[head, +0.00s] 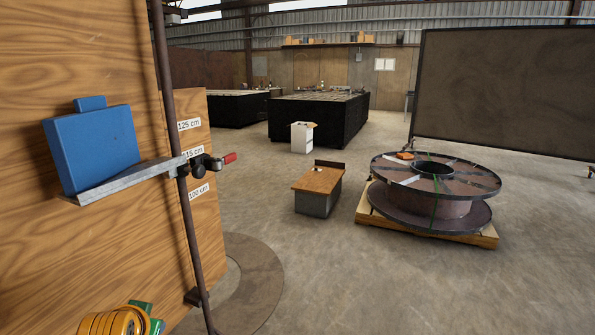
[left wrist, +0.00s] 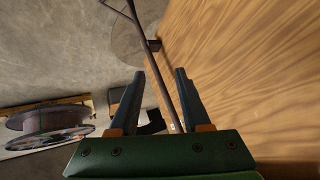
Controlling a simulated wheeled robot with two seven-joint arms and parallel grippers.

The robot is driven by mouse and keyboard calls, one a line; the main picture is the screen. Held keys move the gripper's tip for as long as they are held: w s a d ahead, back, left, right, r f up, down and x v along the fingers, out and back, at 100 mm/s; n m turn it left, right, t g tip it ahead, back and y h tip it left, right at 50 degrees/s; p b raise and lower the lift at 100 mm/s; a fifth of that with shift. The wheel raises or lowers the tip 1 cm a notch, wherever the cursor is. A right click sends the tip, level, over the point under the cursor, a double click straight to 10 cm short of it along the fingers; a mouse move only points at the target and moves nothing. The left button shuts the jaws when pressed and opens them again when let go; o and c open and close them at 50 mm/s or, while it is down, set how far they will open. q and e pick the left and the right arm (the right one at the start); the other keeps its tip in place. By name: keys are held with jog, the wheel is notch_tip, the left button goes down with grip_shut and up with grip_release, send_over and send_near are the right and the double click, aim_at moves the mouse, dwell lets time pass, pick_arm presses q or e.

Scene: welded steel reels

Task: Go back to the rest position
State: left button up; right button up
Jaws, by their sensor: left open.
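My left gripper (left wrist: 160,71) shows in the left wrist view with its two dark fingers apart and nothing held between them. A thin dark pole (left wrist: 150,50) passes behind the gap between the fingers; I cannot tell how far beyond them it is. In the head view, a yellow and green part of my left arm shows at the bottom left, low beside the wooden panel, and the fingertips cannot be made out. My right gripper is in neither view.
A blue block (head: 92,147) sits on a metal bracket (head: 130,181) clamped to the upright pole (head: 172,110), by the wooden panel (head: 60,240). A steel reel (head: 440,205) lies on a pallet (head: 485,238) at right. A small wooden-topped box (head: 318,190) stands mid-floor. Open floor lies between.

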pick_arm(q)
jog(key=s+d+f+m+g+h, duration=0.1)
jog(key=s+d+f, duration=0.35)
jog(key=s, duration=0.35)
jog(key=s+d+f+g+h, duration=0.1)
jog(key=s+d+f+g, duration=0.1)
jog(key=s+d+f, duration=0.35)
jog(key=s+d+f+m+g+h, duration=0.1)
jog(key=s+d+f+h, duration=0.1)
jog(key=s+f, duration=0.6)
jog(key=s+f+g, duration=0.1)
jog(key=s+f, duration=0.3)
jog(key=f, duration=0.9)
jog(key=s+a+f+g+p, duration=0.1)
jog(key=s+f, duration=1)
jog(key=s, duration=0.2)
jog(key=shift+a+g+y, duration=0.3)
